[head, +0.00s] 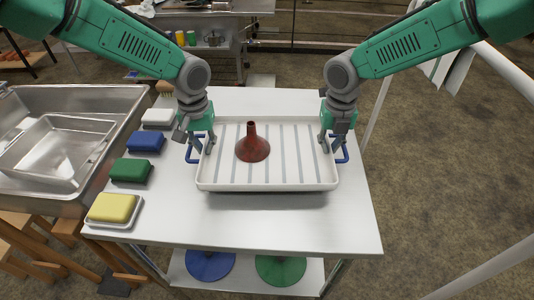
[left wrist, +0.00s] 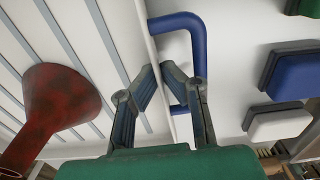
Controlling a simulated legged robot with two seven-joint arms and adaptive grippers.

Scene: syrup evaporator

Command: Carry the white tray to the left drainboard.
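The white tray (head: 268,187) lies level on the light table, with grey ribs inside and a blue handle at each short end. A dark red funnel (head: 253,148) stands in it, left of centre, and also shows in the left wrist view (left wrist: 58,98). My left gripper (head: 200,150) is at the left handle (head: 190,153).
A steel sink unit (head: 75,97) with a basin stands left of the table. Yellow (head: 113,207), green (head: 131,170), blue (head: 146,142) and white (head: 157,117) blocks line the table's left edge. The table's front (head: 270,230) is clear. White rails stand at right.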

